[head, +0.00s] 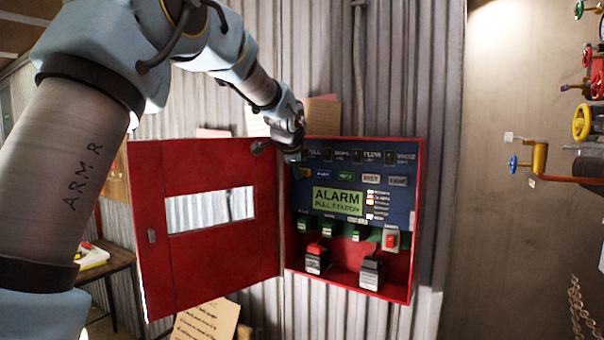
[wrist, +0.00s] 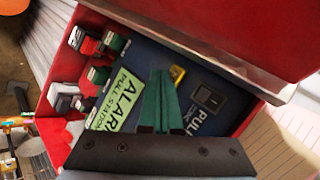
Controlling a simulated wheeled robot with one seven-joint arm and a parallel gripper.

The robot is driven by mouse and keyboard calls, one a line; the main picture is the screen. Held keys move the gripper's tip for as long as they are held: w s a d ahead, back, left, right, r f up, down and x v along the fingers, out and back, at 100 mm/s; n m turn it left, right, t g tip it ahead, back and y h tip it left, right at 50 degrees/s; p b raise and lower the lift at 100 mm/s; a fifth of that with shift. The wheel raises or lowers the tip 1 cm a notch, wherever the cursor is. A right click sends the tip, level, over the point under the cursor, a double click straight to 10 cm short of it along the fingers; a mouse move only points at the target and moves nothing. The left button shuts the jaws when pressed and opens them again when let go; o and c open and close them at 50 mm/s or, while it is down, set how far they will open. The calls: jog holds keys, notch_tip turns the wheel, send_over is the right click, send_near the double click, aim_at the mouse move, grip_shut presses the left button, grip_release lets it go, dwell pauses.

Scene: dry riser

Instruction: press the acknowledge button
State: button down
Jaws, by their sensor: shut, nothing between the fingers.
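The red alarm box (head: 414,220) hangs on the corrugated wall with its door (head: 200,275) swung open to the left. Inside is a dark blue panel (head: 340,161) with a green alarm sign (head: 338,200) and rows of small switches and labels. I cannot read which one is the acknowledge button. My gripper (head: 291,152) is at the panel's upper left corner and hides part of it. In the wrist view, my gripper (wrist: 162,74) is shut and empty, its green fingers over the panel beside a yellow piece (wrist: 178,73) and a dark rocker switch (wrist: 208,97). I cannot tell whether they touch.
The box floor holds a red-topped block (head: 316,258) and a grey-topped block (head: 370,272). A red switch (head: 390,239) sits at the right. The open door stands close below my arm. Pipes and a yellow valve wheel (head: 582,123) are at the far right.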

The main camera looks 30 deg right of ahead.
jog(key=shift+w+d, duration=0.1)
jog(key=shift+d, duration=0.15)
jog(key=shift+w+d+p, duration=0.25)
jog(key=shift+d+p, duration=0.2)
dwell(0.8)
dwell(0.3)
jog(key=shift+s+a+b, duration=0.45)
jog(key=shift+a+b, duration=0.05)
jog(key=shift+a, duration=0.3)
jog(key=s+a+b, duration=0.1)
jog(key=a, duration=0.1)
jog(key=s+a+b, duration=0.1)
jog(key=a, duration=0.1)
jog(key=shift+s+a, duration=0.2)
dwell(0.9)
